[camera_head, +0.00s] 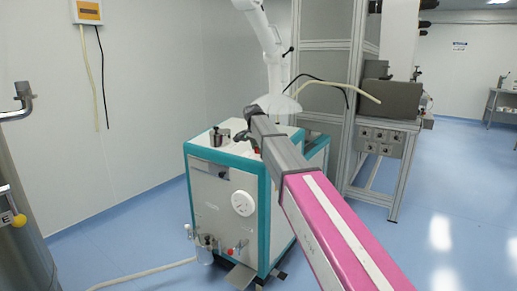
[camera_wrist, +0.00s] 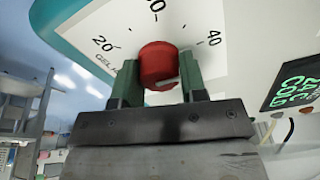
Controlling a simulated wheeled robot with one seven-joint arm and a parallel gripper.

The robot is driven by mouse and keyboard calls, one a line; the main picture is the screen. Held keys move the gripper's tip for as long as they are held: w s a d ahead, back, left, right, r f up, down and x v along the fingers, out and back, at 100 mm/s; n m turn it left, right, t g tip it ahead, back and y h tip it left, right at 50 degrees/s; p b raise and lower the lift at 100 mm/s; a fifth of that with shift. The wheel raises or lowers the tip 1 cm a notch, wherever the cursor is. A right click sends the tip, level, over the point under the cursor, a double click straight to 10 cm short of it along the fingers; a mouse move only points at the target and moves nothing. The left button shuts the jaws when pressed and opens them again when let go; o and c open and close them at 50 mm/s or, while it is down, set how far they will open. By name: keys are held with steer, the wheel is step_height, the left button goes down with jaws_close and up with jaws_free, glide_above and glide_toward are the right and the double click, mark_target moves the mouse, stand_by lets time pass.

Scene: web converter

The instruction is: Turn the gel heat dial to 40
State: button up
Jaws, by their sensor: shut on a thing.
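The gel heat dial is a red round knob (camera_wrist: 159,64) on a white panel in the wrist view. The panel is marked 20 at the left, another number at the top partly cut off, and 40 at the right. A partly visible label reads "GEL H". My gripper (camera_wrist: 160,80) has a green finger on each side of the knob and is shut on it. A pale mark shows on the knob's lower edge; I cannot tell which number it points to. In the head view, my arm reaches over the white and teal machine (camera_head: 222,180) and hides the dial.
A dark display with green digits (camera_wrist: 298,86) is at the right in the wrist view. On the machine's top is a metal pot (camera_head: 219,137); its front has a white round gauge (camera_head: 243,203). A metal frame (camera_head: 352,90) stands behind it. Blue floor (camera_head: 450,220) is clear at right.

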steer(key=o, duration=0.9)
steer(key=shift+o, duration=0.2)
steer(key=shift+r, duration=0.1)
steer(key=v, duration=1)
steer(key=shift+r, duration=0.3)
steer(key=shift+s, duration=0.1)
